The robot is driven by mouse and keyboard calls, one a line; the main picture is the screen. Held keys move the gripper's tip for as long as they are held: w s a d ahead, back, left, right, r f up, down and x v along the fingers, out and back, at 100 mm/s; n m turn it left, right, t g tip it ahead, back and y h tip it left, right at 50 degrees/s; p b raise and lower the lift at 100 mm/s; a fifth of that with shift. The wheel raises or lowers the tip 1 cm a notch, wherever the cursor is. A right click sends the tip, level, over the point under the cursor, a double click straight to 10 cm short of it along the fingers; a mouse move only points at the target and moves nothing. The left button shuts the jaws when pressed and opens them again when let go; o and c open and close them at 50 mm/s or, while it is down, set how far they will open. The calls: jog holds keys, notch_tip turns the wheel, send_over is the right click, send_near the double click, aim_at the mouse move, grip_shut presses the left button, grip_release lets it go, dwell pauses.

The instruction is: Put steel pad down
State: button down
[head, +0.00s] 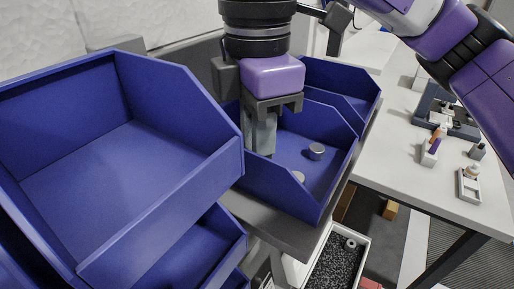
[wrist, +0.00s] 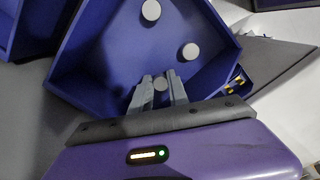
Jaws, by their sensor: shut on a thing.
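My gripper (head: 260,150) points down inside the near part of a blue bin (head: 338,170). In the wrist view my gripper (wrist: 160,80) is shut on a small round grey steel pad (wrist: 160,85), held between the fingertips. The held pad cannot be made out in the head view. Two other round steel pads lie apart on the bin floor: one (head: 316,151) near the middle and one (head: 298,176) by the front wall. The wrist view shows these two loose pads as well, one at the top (wrist: 151,10) and one at the right (wrist: 190,51).
A large blue bin (head: 120,170), empty in view, stands close on the left, with another below it. A further blue bin (head: 345,85) sits behind. On the right a white table (head: 400,165) carries small fixtures (head: 470,185). A white box of dark granules (head: 335,265) stands below.

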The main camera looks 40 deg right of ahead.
jog(key=shift+f, duration=0.1)
jog(key=c, duration=1.3)
grip_release()
notch_tip(320, 180, up, 12)
jog(key=shift+r, duration=0.15)
